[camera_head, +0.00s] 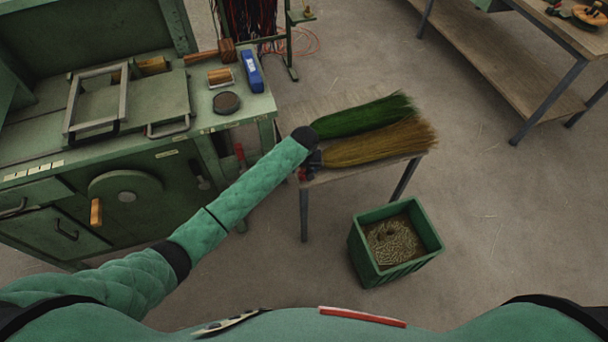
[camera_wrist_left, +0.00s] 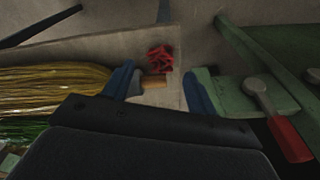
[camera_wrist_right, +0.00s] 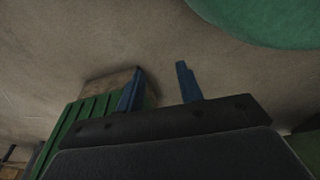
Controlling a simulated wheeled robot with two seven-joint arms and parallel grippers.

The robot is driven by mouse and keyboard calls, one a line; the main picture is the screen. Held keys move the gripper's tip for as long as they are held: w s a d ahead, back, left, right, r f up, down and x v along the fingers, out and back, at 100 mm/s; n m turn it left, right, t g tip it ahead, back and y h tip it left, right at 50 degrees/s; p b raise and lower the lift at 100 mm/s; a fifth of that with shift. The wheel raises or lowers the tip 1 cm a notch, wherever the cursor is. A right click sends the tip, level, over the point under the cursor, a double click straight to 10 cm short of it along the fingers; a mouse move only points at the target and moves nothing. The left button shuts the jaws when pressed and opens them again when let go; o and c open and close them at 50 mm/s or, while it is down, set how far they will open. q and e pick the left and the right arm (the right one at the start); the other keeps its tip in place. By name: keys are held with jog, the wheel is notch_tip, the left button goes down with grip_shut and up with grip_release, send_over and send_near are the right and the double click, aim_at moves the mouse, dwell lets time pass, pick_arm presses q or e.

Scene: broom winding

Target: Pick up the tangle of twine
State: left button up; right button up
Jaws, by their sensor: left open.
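The tangle of twine (camera_wrist_left: 160,58) is a small red bundle on the bare end of the wooden table (camera_wrist_left: 110,48). My left gripper (camera_wrist_left: 161,80) is open, with its two blue fingers apart and the twine just beyond and between their tips. A short tan stick end lies between the fingers, close to the twine. In the head view a bit of red twine (camera_head: 303,174) shows beside my left gripper (camera_head: 311,160), mostly hidden by it. My right gripper (camera_wrist_right: 160,70) is open and empty above the floor, out of the head view.
Green bristles (camera_head: 365,115) and tan bristles (camera_head: 380,144) lie on the table. A green bin (camera_head: 372,270) with clippings stands on the floor in front; its side is near my right gripper. A green machine bench (camera_head: 150,110) stands at left.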

aim_at(304, 172)
pick_arm(q)
jog(key=f, duration=0.1)
jog(key=f+p, duration=0.2)
jog(key=f, duration=0.1)
jog(key=shift+w, duration=0.35)
jog(key=shift+w+f+p, duration=0.15)
jog(key=shift+f+p, duration=0.15)
jog(key=shift+f, duration=0.25)
pick_arm(e)
jog(key=s+d+f, duration=0.1)
jog(key=s, duration=0.5)
jog(key=shift+f+g, duration=0.25)
jog(key=shift+g, duration=0.05)
pick_arm(q)
jog(key=shift+c, duration=0.4)
pick_arm(e)
jog(key=shift+s+d, duration=0.1)
pick_arm(q)
jog(key=c, duration=1)
